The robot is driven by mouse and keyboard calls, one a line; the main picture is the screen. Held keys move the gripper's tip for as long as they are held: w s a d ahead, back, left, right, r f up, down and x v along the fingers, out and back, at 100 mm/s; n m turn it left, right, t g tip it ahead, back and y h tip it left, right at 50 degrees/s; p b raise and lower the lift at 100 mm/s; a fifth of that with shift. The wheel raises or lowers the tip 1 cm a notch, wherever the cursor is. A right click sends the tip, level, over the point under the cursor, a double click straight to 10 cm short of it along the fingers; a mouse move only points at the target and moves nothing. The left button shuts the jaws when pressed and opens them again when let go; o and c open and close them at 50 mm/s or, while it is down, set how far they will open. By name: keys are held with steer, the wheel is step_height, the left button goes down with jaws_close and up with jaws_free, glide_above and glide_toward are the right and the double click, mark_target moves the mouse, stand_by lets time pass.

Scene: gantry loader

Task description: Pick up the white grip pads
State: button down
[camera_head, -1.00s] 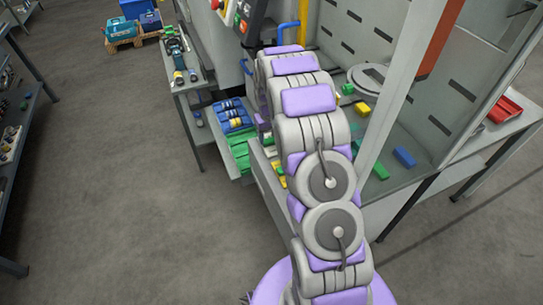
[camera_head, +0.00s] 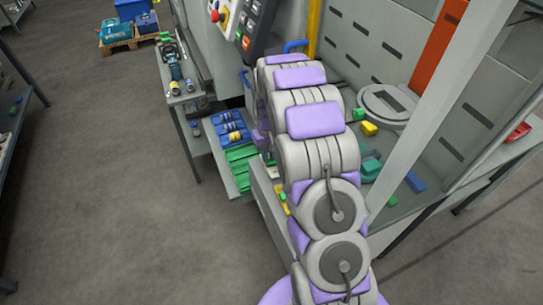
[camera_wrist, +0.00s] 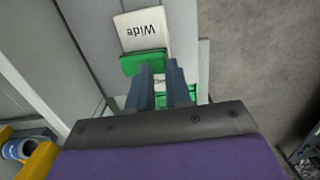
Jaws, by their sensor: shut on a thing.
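In the wrist view my gripper (camera_wrist: 160,72) has its two blue-grey fingers close around a pale piece with dark marks (camera_wrist: 160,82), which I take for the white grip pads. The fingers and the gripper body cover most of it. A white plate reading "Wide" (camera_wrist: 145,32), upside down in the picture, lies just beyond the fingertips. A green block (camera_wrist: 143,62) sits at its near edge, by the left fingertip. More green shows behind the fingers. In the head view my own arm hides the gripper and the pads.
Green trays (camera_head: 240,160) and a blue tray with cylinders (camera_head: 231,133) lie on a low shelf left of my arm. A tool bench (camera_head: 180,100) stands behind. The machine's wall and post (camera_head: 420,125) rise close on the right. Open floor (camera_head: 110,170) lies left.

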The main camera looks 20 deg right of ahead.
step_height(320, 180, up, 24)
steer(key=d+p, duration=0.1)
steer(key=p, duration=0.2)
steer(key=shift+s+f+t+p, duration=0.25)
steer(key=shift+s+t+p, duration=0.1)
steer(key=shift+t, duration=0.05)
steer(key=shift+a, duration=0.1)
steer(key=shift+c, duration=1.9)
jaws_free()
steer(key=shift+r, duration=0.15)
